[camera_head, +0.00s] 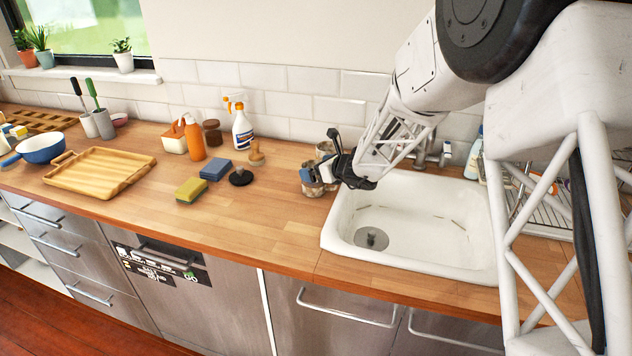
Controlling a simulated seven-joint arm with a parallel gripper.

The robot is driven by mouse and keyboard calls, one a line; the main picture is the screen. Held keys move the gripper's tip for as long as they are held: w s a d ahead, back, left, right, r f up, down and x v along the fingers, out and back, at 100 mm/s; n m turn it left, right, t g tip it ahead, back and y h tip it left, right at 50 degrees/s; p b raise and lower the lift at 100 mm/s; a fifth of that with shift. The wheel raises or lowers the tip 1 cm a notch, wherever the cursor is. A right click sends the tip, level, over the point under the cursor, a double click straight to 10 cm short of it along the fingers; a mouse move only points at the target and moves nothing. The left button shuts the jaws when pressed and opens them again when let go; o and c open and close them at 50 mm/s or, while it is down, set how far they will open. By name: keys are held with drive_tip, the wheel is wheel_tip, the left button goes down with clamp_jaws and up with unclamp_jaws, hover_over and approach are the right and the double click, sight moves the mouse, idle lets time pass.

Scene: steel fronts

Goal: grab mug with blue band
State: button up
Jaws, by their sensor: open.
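A small mug with a blue patch on its side (309,184) stands on the wooden counter, just left of the sink. A second, greyish mug (324,149) stands close behind it. My gripper (328,163) is open and reaches in from the right, over the sink's left rim. Its dark fingers are right at the two mugs and partly cover them. I cannot tell whether the fingers touch the blue-banded mug or stand around it. The mug's right side is hidden by the gripper.
The white sink (410,225) lies right of the mugs. A black round-based item (240,177), sponges (215,169), a spray bottle (242,130) and an orange bottle (194,140) stand to the left. The counter in front of the mugs is clear.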

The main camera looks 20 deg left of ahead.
idle(0.5)
drive_tip(key=c, duration=1.2)
drive_tip(key=shift+o, duration=0.2)
drive_tip(key=shift+r, duration=0.2)
drive_tip(key=shift+r, duration=0.6)
drive_tip(key=s+d+r, duration=0.1)
drive_tip(key=s+d, duration=0.3)
drive_tip(key=s, duration=0.3)
drive_tip(key=s+d+r, duration=0.2)
drive_tip(key=s+d, duration=0.1)
drive_tip(key=s, duration=0.4)
drive_tip(key=shift+d+r, duration=0.25)
drive_tip(key=shift+d, duration=0.15)
